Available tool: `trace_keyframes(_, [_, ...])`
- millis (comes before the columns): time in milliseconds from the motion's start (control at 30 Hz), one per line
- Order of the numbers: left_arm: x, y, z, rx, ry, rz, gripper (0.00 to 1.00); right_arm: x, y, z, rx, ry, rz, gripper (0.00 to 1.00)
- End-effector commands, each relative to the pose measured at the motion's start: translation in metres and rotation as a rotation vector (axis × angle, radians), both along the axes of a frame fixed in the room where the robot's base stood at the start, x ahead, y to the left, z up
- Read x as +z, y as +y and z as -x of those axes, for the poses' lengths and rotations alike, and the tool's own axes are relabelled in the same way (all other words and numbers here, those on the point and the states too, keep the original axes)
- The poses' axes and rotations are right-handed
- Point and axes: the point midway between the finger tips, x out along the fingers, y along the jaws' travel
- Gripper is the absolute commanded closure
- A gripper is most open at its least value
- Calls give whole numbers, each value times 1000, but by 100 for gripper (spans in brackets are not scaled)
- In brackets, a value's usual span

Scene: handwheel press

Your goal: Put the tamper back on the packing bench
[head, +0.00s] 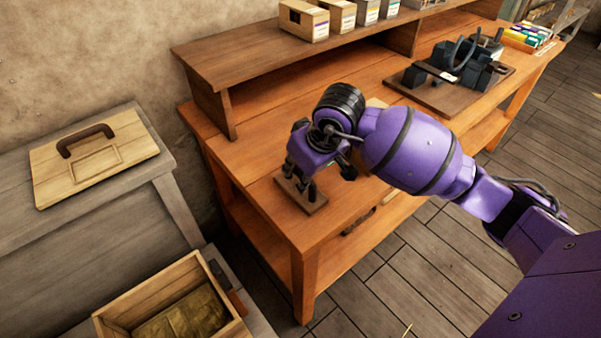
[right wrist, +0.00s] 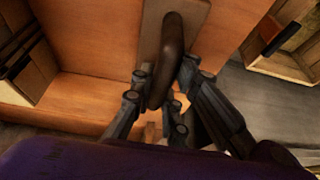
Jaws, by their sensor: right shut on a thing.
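The tamper, a narrow wooden plate (head: 302,194) with a dark handle, is at the near left end of the orange-brown packing bench (head: 262,158). In the right wrist view its dark rounded handle (right wrist: 172,45) lies between my right fingers. My right gripper (head: 320,176) is shut on this handle from above. The plate is level and close to the bench top; I cannot tell whether it touches. The gripper hides much of the handle in the head view. My left gripper is not in view.
A shelf (head: 250,65) with small boxes runs along the bench's back. A dark press-like device (head: 460,65) stands at the far right end. At left, a wooden lid (head: 110,170) lies on a grey table, and an open crate (head: 120,325) holding a packed block stands lower.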

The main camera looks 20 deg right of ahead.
Motion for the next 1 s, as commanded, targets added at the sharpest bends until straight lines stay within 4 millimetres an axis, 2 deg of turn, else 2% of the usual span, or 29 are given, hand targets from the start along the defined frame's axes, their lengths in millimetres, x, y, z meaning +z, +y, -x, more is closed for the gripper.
trace_keyframes(67, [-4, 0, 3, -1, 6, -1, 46, -4, 0, 0, 1, 1, 1, 100])
trace_keyframes(100, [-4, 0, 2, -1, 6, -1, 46, -5, 0, 1, 0, 3, 0, 83])
trace_keyframes(233, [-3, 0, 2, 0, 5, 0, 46, -3, 0, 0, 0, 1, 0, 66])
trace_keyframes(533, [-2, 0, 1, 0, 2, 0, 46, -2, 0, 0, 0, 1, -1, 66])
trace_keyframes(667, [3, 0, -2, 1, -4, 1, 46, 6, -1, 0, 1, -3, 0, 66])
trace_keyframes(767, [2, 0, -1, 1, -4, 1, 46, 20, -4, 5, 0, -4, 3, 66])
trace_keyframes(1000, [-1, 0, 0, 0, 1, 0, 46, 69, -12, 24, 0, -3, 2, 66])
